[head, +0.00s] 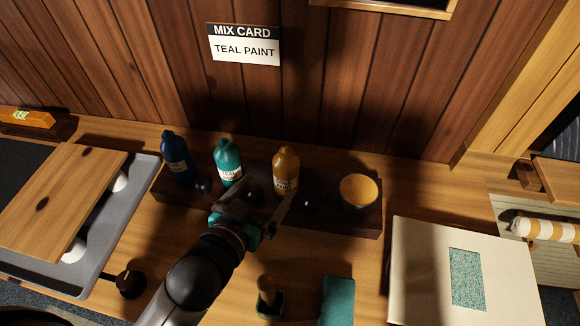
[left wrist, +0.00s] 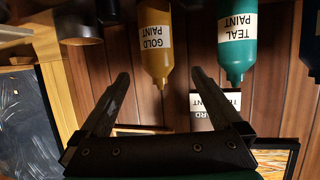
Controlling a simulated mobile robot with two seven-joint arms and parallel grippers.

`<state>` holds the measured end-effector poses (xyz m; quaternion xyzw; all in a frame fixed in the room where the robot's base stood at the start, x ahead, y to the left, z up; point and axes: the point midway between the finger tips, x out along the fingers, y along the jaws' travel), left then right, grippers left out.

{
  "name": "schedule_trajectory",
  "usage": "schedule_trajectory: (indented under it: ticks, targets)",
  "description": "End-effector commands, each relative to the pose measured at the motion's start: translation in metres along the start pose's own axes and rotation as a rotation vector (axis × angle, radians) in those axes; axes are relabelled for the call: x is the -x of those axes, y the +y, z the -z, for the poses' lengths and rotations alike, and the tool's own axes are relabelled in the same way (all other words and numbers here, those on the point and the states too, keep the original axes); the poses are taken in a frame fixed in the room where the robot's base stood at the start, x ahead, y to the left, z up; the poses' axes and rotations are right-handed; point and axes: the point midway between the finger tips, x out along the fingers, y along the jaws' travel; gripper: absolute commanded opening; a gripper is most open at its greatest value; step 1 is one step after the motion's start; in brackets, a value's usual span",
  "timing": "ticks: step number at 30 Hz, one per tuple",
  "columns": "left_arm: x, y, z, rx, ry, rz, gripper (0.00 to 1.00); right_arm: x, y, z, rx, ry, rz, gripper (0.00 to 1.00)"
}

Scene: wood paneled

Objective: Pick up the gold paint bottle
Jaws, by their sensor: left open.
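The gold paint bottle (head: 286,166) stands upright on a dark wooden riser against the paneled wall. It also shows upside down in the left wrist view (left wrist: 154,42), its label reading GOLD PAINT. My left gripper (head: 263,196) is open and empty, in front of the riser, reaching toward the gold bottle. In the left wrist view the gold bottle appears between the two fingers (left wrist: 158,76), beyond their tips; I see no contact. The teal paint bottle (head: 228,158) stands to its left, also in the left wrist view (left wrist: 237,42). My right gripper is not in view.
The dark riser (head: 338,217) also bears a navy bottle (head: 175,157) at left and an orange-topped bowl (head: 358,190) at right. A MIX CARD sign (head: 243,48) reads TEAL PAINT. A white box (head: 420,265) lies right; a grey tray (head: 95,282) with a board lies left.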

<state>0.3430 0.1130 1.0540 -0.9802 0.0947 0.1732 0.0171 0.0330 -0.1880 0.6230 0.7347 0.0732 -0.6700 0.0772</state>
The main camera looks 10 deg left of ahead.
Motion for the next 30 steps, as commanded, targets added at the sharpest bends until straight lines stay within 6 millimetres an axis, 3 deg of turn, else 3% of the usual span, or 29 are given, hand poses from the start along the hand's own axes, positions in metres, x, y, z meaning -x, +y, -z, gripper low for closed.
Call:
schedule_trajectory:
  ticks: [4, 12, 23, 30]
  targets:
    - [-0.023, 0.0, 0.001, 0.001, 0.003, 0.0, 1.0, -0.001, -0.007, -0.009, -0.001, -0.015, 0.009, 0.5]
    - [-0.063, 0.0, 0.001, 0.001, 0.002, 0.0, 1.0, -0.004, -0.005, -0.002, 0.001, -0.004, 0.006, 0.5]
    - [-0.087, 0.001, -0.001, 0.001, 0.001, -0.001, 1.0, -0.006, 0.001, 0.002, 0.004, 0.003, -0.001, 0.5]
    - [-0.116, 0.004, -0.005, 0.0, 0.001, 0.0, 1.0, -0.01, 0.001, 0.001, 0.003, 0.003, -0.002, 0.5]
